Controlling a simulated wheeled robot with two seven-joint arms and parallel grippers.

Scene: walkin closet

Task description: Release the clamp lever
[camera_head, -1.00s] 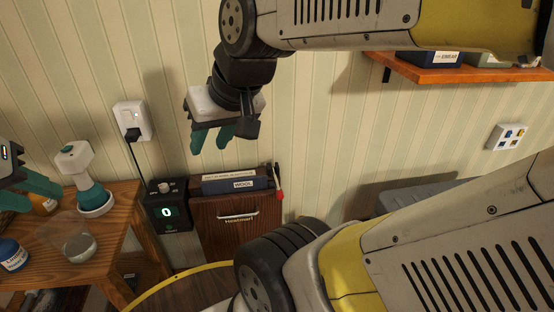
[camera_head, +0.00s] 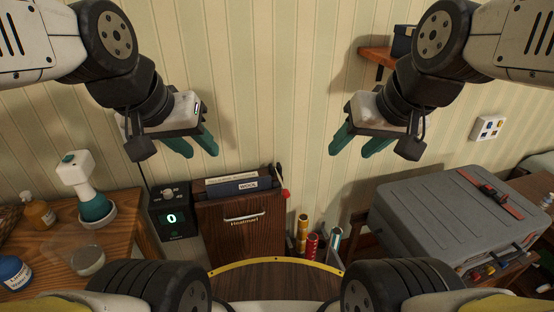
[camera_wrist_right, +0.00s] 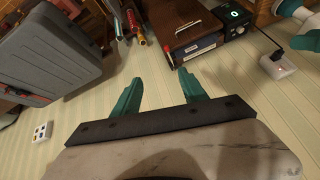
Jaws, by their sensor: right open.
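A red strip with a black clamp-like part (camera_head: 490,194) lies on top of the grey case (camera_head: 425,222) at the right of the head view. I cannot tell for sure that this is the clamp lever. My right gripper (camera_head: 358,146) is open and empty in the air, left of and above the case. It also shows in the right wrist view (camera_wrist_right: 158,88), fingers apart with nothing between them. My left gripper (camera_head: 194,150) is open and empty, in the air in front of the striped wall, far from the case.
A brown wooden box (camera_head: 242,223) with a handle stands in the middle, beside a black unit (camera_head: 172,212) showing 0. A wooden table (camera_head: 122,220) with bottles is at left. A shelf (camera_head: 376,54) and wall panel (camera_head: 488,128) are at right. Several coloured rolls (camera_head: 312,244) stand between box and case.

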